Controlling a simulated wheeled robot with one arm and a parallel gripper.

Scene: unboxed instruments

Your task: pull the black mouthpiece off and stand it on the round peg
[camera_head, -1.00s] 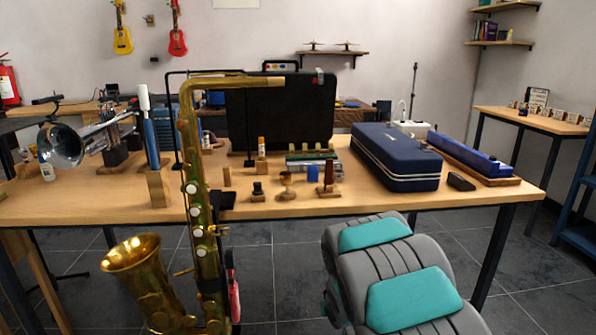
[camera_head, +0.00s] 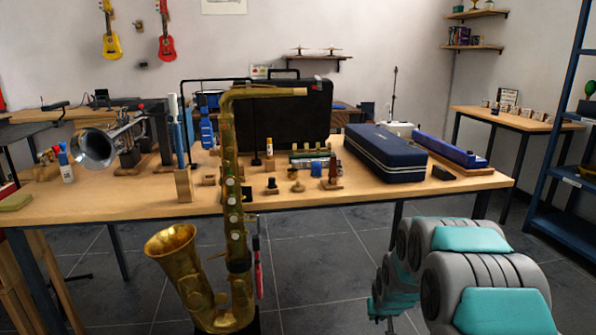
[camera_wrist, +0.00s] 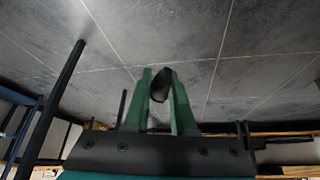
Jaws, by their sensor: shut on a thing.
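The brass saxophone (camera_head: 232,230) stands upright in front of the table in the head view. The end of its neck (camera_head: 300,92) is bare. In the wrist view my gripper (camera_wrist: 162,72) has green fingers shut on a small black piece, the black mouthpiece (camera_wrist: 160,86), held above the grey floor. My gripper is outside the head view; only my grey and teal arm shows at lower right. Small wooden-based stands are on the table; one with a short post (camera_head: 297,186) may be the round peg, but it is too small to be sure.
The wooden table (camera_head: 370,198) carries a blue case (camera_head: 385,153), a trumpet (camera_head: 98,146), a black open case (camera_head: 300,112) and several small parts near its front middle. A blue shelf rack (camera_head: 560,190) stands at right. Floor between saxophone and my arm is clear.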

